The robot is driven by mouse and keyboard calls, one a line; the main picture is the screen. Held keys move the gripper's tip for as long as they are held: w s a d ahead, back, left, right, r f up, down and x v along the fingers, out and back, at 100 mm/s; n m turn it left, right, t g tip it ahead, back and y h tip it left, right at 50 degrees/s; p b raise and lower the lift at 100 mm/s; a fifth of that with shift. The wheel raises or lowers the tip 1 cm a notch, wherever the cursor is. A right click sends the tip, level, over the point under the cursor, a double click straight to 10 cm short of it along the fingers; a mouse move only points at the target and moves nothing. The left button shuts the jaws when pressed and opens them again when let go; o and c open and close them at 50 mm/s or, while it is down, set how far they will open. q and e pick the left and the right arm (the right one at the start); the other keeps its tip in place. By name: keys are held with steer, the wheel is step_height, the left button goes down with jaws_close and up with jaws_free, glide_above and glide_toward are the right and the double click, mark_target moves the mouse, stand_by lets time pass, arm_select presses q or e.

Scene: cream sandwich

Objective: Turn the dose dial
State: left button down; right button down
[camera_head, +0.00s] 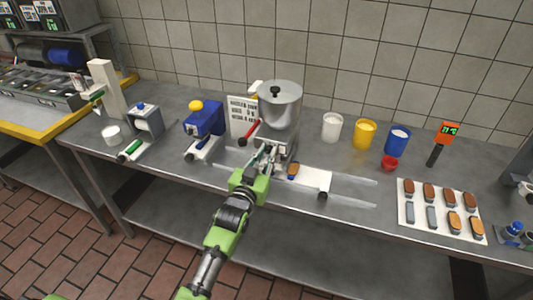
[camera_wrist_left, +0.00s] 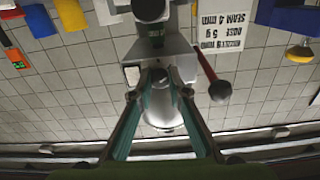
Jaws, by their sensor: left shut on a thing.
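The dosing machine, with its steel hopper (camera_head: 280,103), stands at the back middle of the bench. My left gripper (camera_head: 268,157) reaches its front, below the hopper. In the left wrist view, which is upside down, the gripper's fingers (camera_wrist_left: 165,82) are closed in on a small grey round part at the machine's front, apparently the dose dial. The fingers hide most of it, and no dial marks can be read. A sign (camera_wrist_left: 222,28) beside the machine reads dose 5 g, seam 4 mm. My right gripper is not in view.
A blue device (camera_head: 204,119) stands further left. White (camera_head: 332,128), yellow (camera_head: 365,134) and blue (camera_head: 397,141) containers stand right. A tray of biscuits (camera_head: 436,233) lies at the far right.

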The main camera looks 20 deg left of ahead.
arm_select(q)
steer(key=c, duration=1.9)
jaws_free()
steer(key=shift+f, duration=0.1)
steer(key=s, duration=1.2)
steer(key=shift+a, duration=0.2)
steer(key=s+d+f+g, duration=0.1)
steer(key=s+f+g, duration=0.25)
steer(key=f, duration=0.85)
steer(key=s+f+g+b, duration=0.15)
steer(key=s+f, duration=0.35)
steer(key=f, duration=0.7)
steer(key=s+d+f+g+p, duration=0.1)
steer(key=s+f+g, duration=0.25)
steer(key=f, duration=0.85)
steer(key=s+a+f+m+g+b, duration=0.1)
steer(key=s+f+g, duration=0.3)
steer(key=s+f, duration=0.95)
steer(key=s+a+f+g, duration=0.1)
steer(key=s+f, duration=0.2)
steer(key=s, duration=0.4)
steer(key=s+a+f+g, duration=0.1)
steer(key=s+f+g, duration=0.1)
steer(key=s, duration=0.6)
steer(key=s+a+f+g, duration=0.1)
steer(key=s+f, duration=0.3)
steer(key=s, duration=0.4)
steer(key=shift+a+g+y, duration=0.25)
steer(key=shift+a+y, duration=0.05)
steer(key=shift+a, duration=0.3)
